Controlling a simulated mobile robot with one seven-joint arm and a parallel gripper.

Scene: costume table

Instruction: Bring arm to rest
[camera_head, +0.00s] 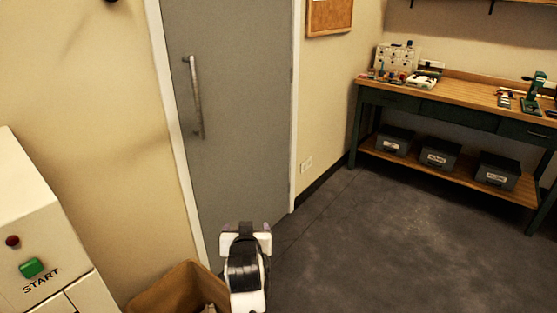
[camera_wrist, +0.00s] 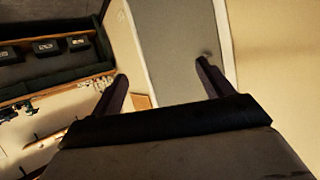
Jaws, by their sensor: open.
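My gripper (camera_head: 246,232) shows in the head view at the bottom centre, in front of the lower part of a grey door. It is white and black, and its fingers are hard to make out there. In the wrist view my gripper (camera_wrist: 163,85) has two dark fingers spread wide apart with nothing between them. The wrist picture is turned: the grey door (camera_wrist: 170,40) and the pale wall lie beyond the fingers, and the workbench shows on the left. My gripper touches nothing that I can see.
A white cabinet (camera_head: 40,240) with a green START button (camera_head: 31,267) stands at the left. An open brown box (camera_head: 160,290) sits below, close to my arm. A workbench (camera_head: 450,107) with tools and dark bins (camera_head: 440,153) stands at the right. The dark floor (camera_head: 380,240) is clear.

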